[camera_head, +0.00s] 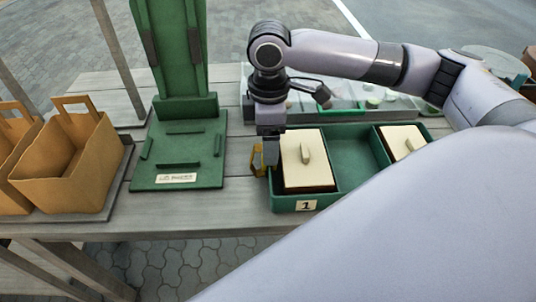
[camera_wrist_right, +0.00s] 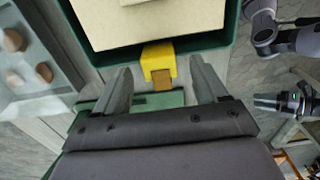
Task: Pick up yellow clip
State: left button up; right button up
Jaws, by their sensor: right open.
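The yellow clip (camera_head: 257,160) sits at the left wall of the green tray in the head view, partly hidden by my right gripper (camera_head: 271,152). In the right wrist view the yellow clip (camera_wrist_right: 158,58), with a brown end, lies against the tray's green rim. My right gripper (camera_wrist_right: 161,72) is open, pointing down, with one finger on each side of the clip and visible gaps to it. Grey arm parts at the right of the wrist view, likely my left arm, end in a small dark gripper (camera_wrist_right: 285,104); its jaw state is unclear.
The green tray (camera_head: 318,203), labelled 1, holds a cream-topped box (camera_head: 307,172) beside the clip and another box (camera_head: 401,140); its middle is empty. A green stand (camera_head: 180,150) is to the left. Brown baskets (camera_head: 70,165) stand at far left. A clear case (camera_head: 350,105) lies behind.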

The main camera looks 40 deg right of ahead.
jog(key=shift+f, duration=1.2)
jog(key=c, duration=1)
jog(key=shift+c, duration=0.2)
jog(key=shift+r, duration=0.15)
notch_tip(320, 180, up, 24)
jog(key=p, duration=1)
jog(key=shift+r, duration=0.15)
